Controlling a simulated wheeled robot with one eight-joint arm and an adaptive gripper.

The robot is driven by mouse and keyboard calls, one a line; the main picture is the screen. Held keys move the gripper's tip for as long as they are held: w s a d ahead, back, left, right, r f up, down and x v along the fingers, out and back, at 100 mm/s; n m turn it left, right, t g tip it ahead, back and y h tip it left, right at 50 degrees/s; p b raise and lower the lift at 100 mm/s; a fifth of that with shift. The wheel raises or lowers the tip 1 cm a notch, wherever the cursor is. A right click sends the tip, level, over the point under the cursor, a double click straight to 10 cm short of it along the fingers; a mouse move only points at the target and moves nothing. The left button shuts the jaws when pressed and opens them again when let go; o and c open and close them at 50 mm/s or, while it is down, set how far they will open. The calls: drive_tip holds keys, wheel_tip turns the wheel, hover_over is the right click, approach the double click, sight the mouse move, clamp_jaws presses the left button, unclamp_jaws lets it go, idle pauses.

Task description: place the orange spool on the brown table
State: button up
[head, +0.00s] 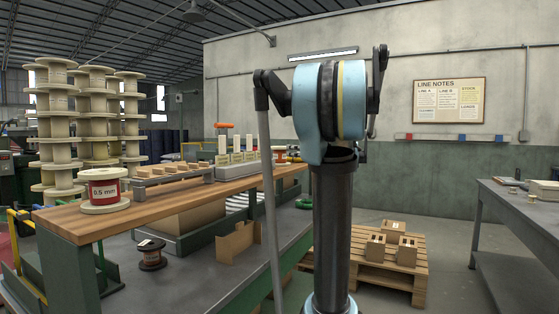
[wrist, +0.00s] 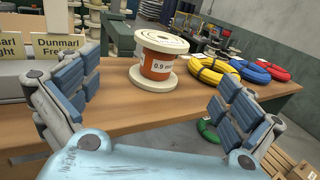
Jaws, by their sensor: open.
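In the head view, the brown table's wooden top (head: 165,204) runs along the left. My arm stands in the middle there and hides part of the bench; I cannot make out my gripper.
Yellow (wrist: 212,70), blue (wrist: 247,69) and red (wrist: 274,71) coils lie right of the orange spool. Labelled holders (wrist: 59,43) stand at left.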

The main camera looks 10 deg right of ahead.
sight(280, 148)
drive_tip(key=x, duration=1)
drive_tip(key=shift+w+d, duration=0.2)
drive_tip(key=shift+w, duration=0.2)
drive_tip(key=shift+x, duration=2.65)
drive_tip(key=shift+s+r, duration=0.1)
drive_tip(key=shift+r, duration=0.1)
drive_tip(key=c, duration=1.4)
